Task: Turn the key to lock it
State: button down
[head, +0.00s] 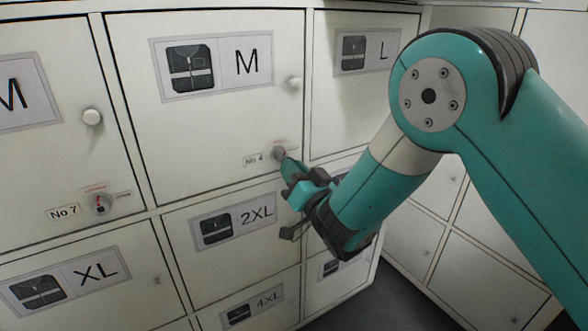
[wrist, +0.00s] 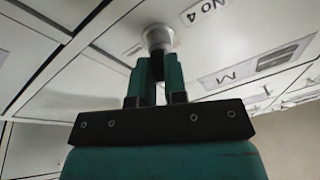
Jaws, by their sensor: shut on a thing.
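The lock (head: 279,154) is a round grey cylinder on the white locker door with the large M label, right of its "No 4" tag (head: 253,160). In the wrist view the lock (wrist: 157,38) stands out from the door just beyond my fingertips. My gripper (head: 289,168) is at this lock, its two green fingers close together. The key's turn angle cannot be made out. The door looks closed, flush with its neighbours.
A white round knob (head: 295,83) sits above the lock on the same door. At left, the No 7 lock (head: 101,204) and another knob (head: 92,117) show. Doors labelled L, 2XL, XL and 4XL surround it. More lockers stand at right, past a dark floor (head: 382,292).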

jog(key=shift+w+a+r+p, duration=0.1)
jog(key=shift+w+r+p, duration=0.1)
jog(key=shift+r+p, duration=0.25)
jog(key=shift+n+p, duration=0.6)
jog(key=shift+p, duration=0.6)
jog(key=shift+w+n+g+y+p, duration=0.1)
jog(key=shift+n+g+y+p, duration=0.3)
jog(key=shift+n+p, duration=1.35)
jog(key=shift+w+n+g+y+p, duration=0.1)
jog(key=shift+n+g+y+p, duration=0.5)
jog(key=shift+p, duration=2.15)
